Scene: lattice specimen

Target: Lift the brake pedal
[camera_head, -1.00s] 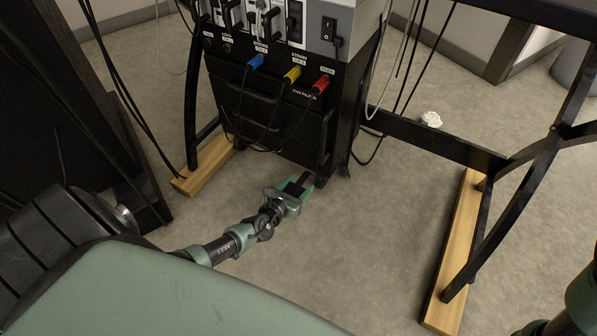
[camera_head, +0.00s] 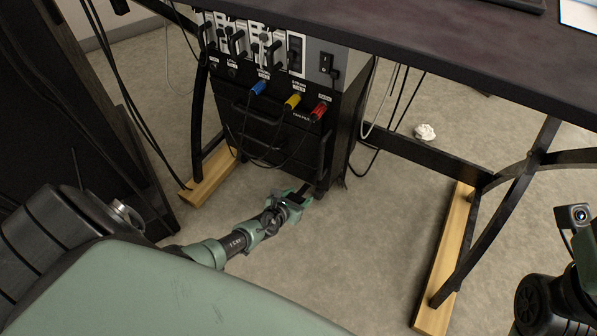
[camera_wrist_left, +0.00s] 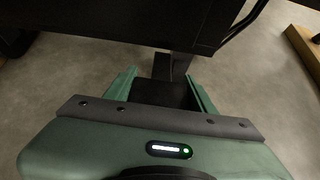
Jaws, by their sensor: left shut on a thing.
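The brake pedal (camera_head: 303,188) is a small black lever at the foot of the black cart (camera_head: 262,140). My left gripper (camera_head: 298,194) is shut on it, low near the floor. In the left wrist view the flat black pedal (camera_wrist_left: 165,92) lies between the two green fingers of the left gripper (camera_wrist_left: 163,88), with a dark stem running up toward the cart's underside. Whether the pedal is raised cannot be told. My right arm shows at the lower right, but its fingers do not show.
A dark table (camera_head: 430,50) stands over the cart, with black legs on wooden feet (camera_head: 450,250). Cables with blue, yellow and red plugs hang on the cart's front. Crumpled white paper (camera_head: 424,132) lies on the floor. Grey floor is clear right of my left gripper.

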